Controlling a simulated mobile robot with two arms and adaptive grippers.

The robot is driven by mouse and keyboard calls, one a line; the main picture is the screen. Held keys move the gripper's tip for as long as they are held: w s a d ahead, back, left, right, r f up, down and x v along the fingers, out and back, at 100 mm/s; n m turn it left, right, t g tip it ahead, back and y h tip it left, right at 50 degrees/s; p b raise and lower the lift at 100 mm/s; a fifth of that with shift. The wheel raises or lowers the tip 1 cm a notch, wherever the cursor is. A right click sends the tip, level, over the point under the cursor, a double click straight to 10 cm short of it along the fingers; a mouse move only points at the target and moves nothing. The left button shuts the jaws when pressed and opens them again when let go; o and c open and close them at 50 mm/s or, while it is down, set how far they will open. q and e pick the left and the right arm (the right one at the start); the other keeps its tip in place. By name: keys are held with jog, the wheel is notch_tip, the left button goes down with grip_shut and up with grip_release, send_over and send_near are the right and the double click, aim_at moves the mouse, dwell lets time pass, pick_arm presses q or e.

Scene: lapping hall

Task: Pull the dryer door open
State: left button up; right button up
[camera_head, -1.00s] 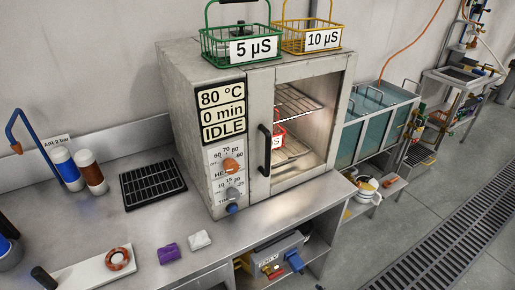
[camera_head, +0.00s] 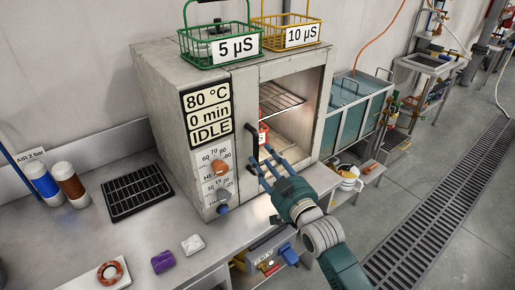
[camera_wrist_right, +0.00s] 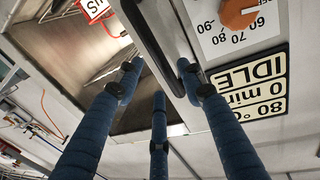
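The dryer (camera_head: 160,95) is a grey metal box on the bench. Its windowed door (camera_head: 285,72) appears shut. The door has a black vertical bar handle (camera_head: 251,146) on its left side, which also shows in the right wrist view (camera_wrist_right: 152,42). My right gripper (camera_head: 263,163) is at the handle with its fingers spread and pointing at the door. In the right wrist view, the fingers (camera_wrist_right: 157,80) lie on both sides of the handle's line, open, with gaps visible. I cannot tell whether any finger touches it. My left gripper is out of view.
Green (camera_head: 218,45) and yellow (camera_head: 287,33) baskets stand on the dryer. A red basket (camera_head: 263,135) shows inside. A black rack (camera_head: 136,190), purple block (camera_head: 163,261) and white block (camera_head: 193,244) lie on the bench. Open floor (camera_head: 440,180) is at right.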

aim_at(257, 150)
jog(key=x, duration=0.5)
jog(key=shift+w+a+p, duration=0.1)
jog(key=shift+w+p, duration=0.05)
jog(key=shift+p, duration=0.2)
grip_shut()
